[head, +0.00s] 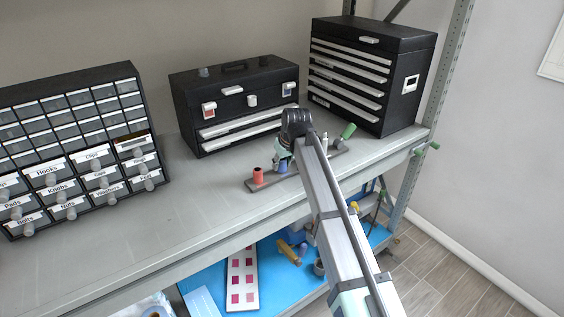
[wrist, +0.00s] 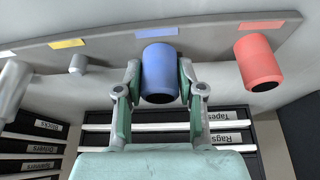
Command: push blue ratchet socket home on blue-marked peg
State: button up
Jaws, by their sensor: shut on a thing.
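The blue ratchet socket (wrist: 159,72) is between my gripper's finger pads (wrist: 160,88), which are shut on its sides. It lines up with the blue mark (wrist: 157,32) on the grey peg rail (wrist: 115,28). The blue peg is hidden by the socket, so I cannot tell how far on it sits. In the head view the blue socket (head: 283,165) shows just under my gripper (head: 284,157), low over the rail (head: 264,183).
A red socket (wrist: 260,65) stands at the red mark beside the blue one. The yellow-marked peg (wrist: 78,63) is bare. A silver socket (wrist: 12,88) is at the rail's other side.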

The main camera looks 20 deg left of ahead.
jog(key=shift+f, duration=0.35)
jog(key=o, duration=1.2)
jog(key=shift+o, duration=0.2)
jog(key=v, duration=1.2)
